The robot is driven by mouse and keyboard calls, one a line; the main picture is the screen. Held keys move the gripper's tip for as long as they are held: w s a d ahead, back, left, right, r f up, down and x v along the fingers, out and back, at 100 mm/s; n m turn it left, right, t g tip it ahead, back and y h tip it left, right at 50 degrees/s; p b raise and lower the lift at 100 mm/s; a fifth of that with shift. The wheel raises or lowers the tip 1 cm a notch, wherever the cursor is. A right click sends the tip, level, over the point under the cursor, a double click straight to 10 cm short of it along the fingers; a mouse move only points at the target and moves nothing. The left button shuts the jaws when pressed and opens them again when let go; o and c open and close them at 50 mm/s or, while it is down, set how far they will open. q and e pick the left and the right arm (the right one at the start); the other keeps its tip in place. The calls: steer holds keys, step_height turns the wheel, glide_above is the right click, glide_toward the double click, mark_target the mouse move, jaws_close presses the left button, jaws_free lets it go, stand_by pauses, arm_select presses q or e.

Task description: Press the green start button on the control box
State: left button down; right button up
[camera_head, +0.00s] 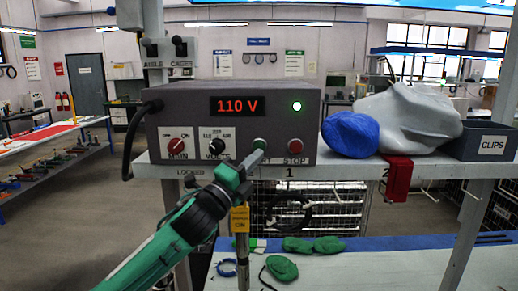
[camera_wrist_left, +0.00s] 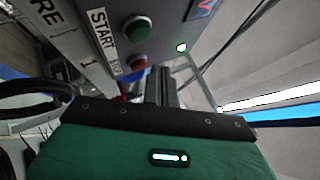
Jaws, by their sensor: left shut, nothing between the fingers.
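The grey control box (camera_head: 180,105) stands on the shelf, its red display reading 110 V and a green lamp (camera_head: 297,106) lit. The green start button (camera_head: 259,143) is on its lower front, left of the red stop button (camera_head: 295,145). My left gripper (camera_head: 260,157) is shut and empty, its tip just below the start button. In the left wrist view the start button (camera_wrist_left: 137,28) shows uncovered beside its START label, with the stop button (camera_wrist_left: 137,63) nearer the fingers (camera_wrist_left: 160,78). I cannot tell if the tip touches the box. My right gripper is out of view.
A main knob (camera_head: 177,146) and a volts knob (camera_head: 217,147) sit left of the start button. A blue bag (camera_head: 351,135), a grey covered shape (camera_head: 405,118) and a clips bin (camera_head: 488,142) stand to the right. Green pieces (camera_head: 282,267) lie on the lower table.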

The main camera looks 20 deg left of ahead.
arm_select(q)
steer(key=shift+s+d, duration=0.15)
steer(key=shift+s, duration=0.4)
steer(key=shift+s+d, duration=0.15)
steer(key=shift+s, duration=0.35)
